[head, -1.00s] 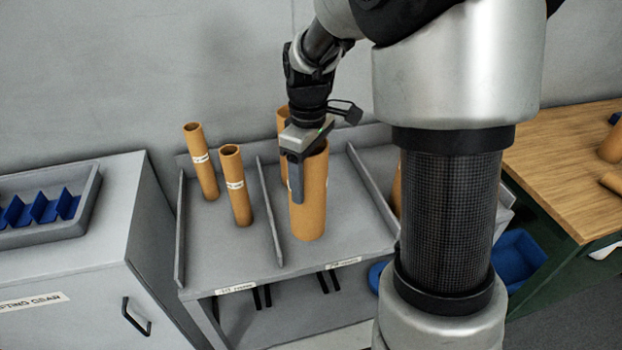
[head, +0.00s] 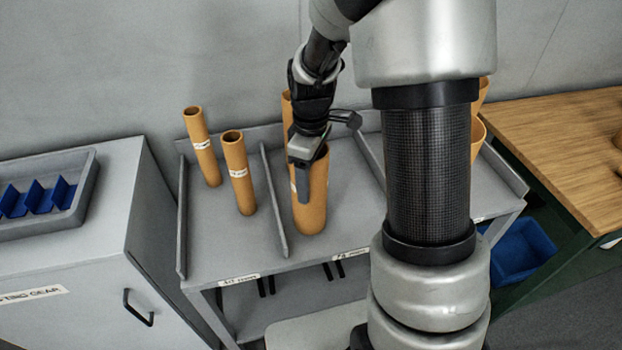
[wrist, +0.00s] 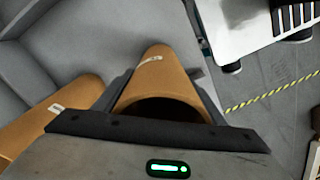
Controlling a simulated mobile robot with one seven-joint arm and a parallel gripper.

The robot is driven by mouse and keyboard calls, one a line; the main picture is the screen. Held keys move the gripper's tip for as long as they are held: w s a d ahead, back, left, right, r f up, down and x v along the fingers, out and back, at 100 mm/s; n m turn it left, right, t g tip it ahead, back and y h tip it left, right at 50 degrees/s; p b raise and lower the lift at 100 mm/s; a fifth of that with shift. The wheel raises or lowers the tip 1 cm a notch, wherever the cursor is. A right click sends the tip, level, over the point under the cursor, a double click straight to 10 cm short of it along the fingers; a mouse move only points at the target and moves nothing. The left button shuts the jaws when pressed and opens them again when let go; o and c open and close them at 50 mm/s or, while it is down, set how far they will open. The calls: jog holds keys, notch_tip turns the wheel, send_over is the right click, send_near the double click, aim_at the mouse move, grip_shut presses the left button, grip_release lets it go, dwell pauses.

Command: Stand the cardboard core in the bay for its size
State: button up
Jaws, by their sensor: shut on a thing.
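The cardboard core (head: 314,205) is a wide, open-topped brown tube. It is upright in the middle bay of the grey rack (head: 215,245), in front of another brown core (head: 287,112). My gripper (head: 303,190) is shut on its upper wall from above, one finger showing outside. In the wrist view the core (wrist: 165,72) lies between both fingers, with a white label. I cannot tell whether its base bears on the shelf. Two narrower labelled cores, one at the back (head: 203,150) and one nearer (head: 238,175), stand in the left bay.
Upright dividers (head: 275,205) separate the bays. Wider cores (head: 478,135) stand in the right bay, partly hidden by my arm. A grey cabinet with a tray of blue inserts (head: 75,190) is at left. A wooden bench (head: 560,140) and blue bin (head: 520,252) are at right.

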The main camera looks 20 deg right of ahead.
jog(key=shift+f, duration=0.1)
jog(key=shift+f, duration=0.15)
jog(key=o, duration=1.2)
